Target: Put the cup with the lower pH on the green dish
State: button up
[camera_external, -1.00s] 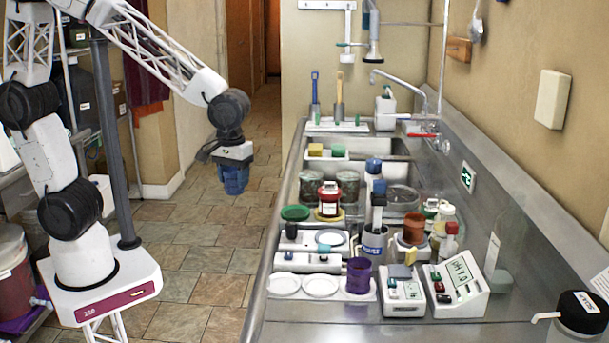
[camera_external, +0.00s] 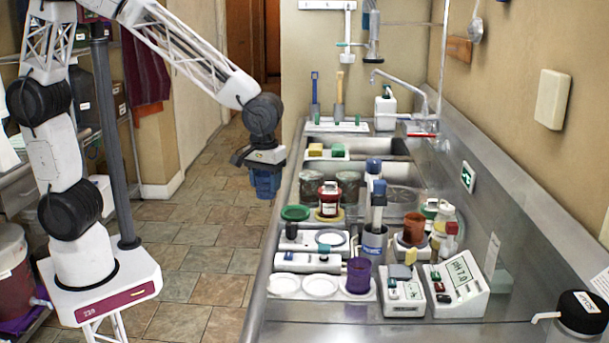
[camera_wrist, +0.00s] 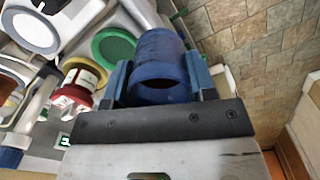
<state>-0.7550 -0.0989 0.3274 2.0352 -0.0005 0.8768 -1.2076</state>
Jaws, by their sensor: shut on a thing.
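My gripper (camera_external: 265,178) is shut on a blue cup (camera_wrist: 160,48), holding it in the air over the floor, left of the steel counter. The cup's side and round opening show between the fingers in the wrist view. The green dish (camera_external: 296,213) is empty on the counter's left side; it also shows in the wrist view (camera_wrist: 113,47). A purple cup (camera_external: 359,276) stands at the front, right of two white discs. A brown-orange cup (camera_external: 414,228) stands on a white device. The meter (camera_external: 456,284) reads what looks like "pH 7.0".
A red labelled jar (camera_external: 329,200) stands on a yellow dish right of the green one. A blue container with upright blue-topped tools (camera_external: 374,240) stands in mid-counter. A small black-topped item (camera_external: 291,229) is just in front of the green dish. The sink (camera_external: 375,149) lies behind.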

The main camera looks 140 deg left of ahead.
jog(key=shift+w+a+f, duration=0.2)
jog(key=shift+w+a, duration=1.1)
jog(key=shift+w, duration=0.15)
jog(key=shift+w+a+f, duration=0.15)
jog(key=shift+w+a, duration=1.1)
jog(key=shift+w, duration=0.15)
jog(key=shift+f, duration=0.1)
jog(key=shift+f, duration=1.7)
jog(key=shift+f, duration=0.1)
jog(key=o, duration=0.9)
jog(key=shift+o, duration=0.2)
notch_tip(320, 180, up, 12)
jog(key=shift+d, duration=0.1)
